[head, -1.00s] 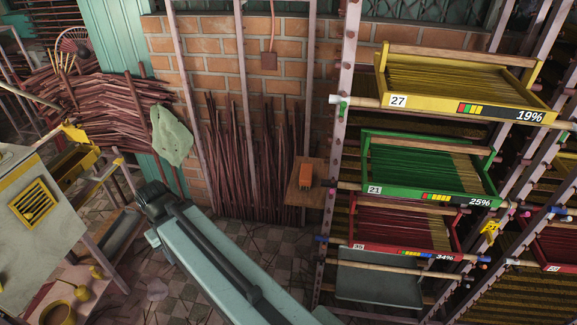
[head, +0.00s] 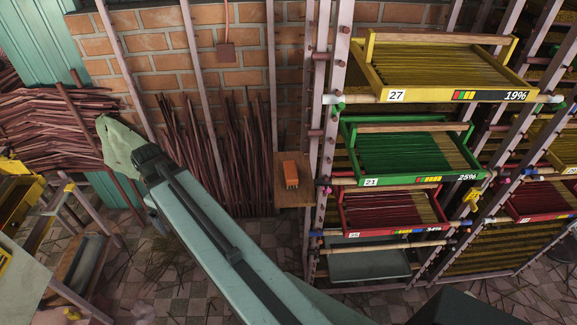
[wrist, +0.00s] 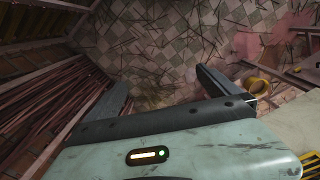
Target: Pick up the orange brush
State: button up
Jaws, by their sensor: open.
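The orange brush (head: 290,174) is a small block with pale bristles at its near lower edge. It lies on a small wooden shelf (head: 293,198) between the brick wall and the rack. My gripper (wrist: 165,78) is open in the wrist view, with nothing between its two dark fingers and only tiled floor beyond. In the head view my arm reaches up and left, and its far end is well left of the brush. The fingers cannot be made out there. The brush is not in the wrist view.
A rack at right holds a yellow tray (head: 447,90), a green tray (head: 412,178) and a red tray (head: 395,225). Thin sticks (head: 240,150) lean on the brick wall left of the shelf.

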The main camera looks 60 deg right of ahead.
jog(key=s+d+r+n+p, duration=0.1)
jog(key=s+d+r+p, duration=0.15)
jog(key=d, duration=0.55)
jog(key=s+d+r+n+p, duration=0.1)
jog(key=s+d+r, duration=0.25)
jog(key=d, duration=0.55)
notch_tip(320, 180, up, 3)
jog(key=n+p, duration=0.4)
send_over(291, 169)
jog(key=shift+s+r, duration=0.1)
jog(key=shift+s, duration=0.3)
jog(key=f+b, duration=0.5)
jog(key=w+f+b, duration=0.1)
jog(key=f+b, duration=0.2)
jog(key=shift+a+f, duration=0.1)
jog(key=shift+f, duration=0.05)
jog(key=shift+r, duration=0.2)
jog(key=shift+c, duration=0.3)
jog(key=c, duration=1.1)
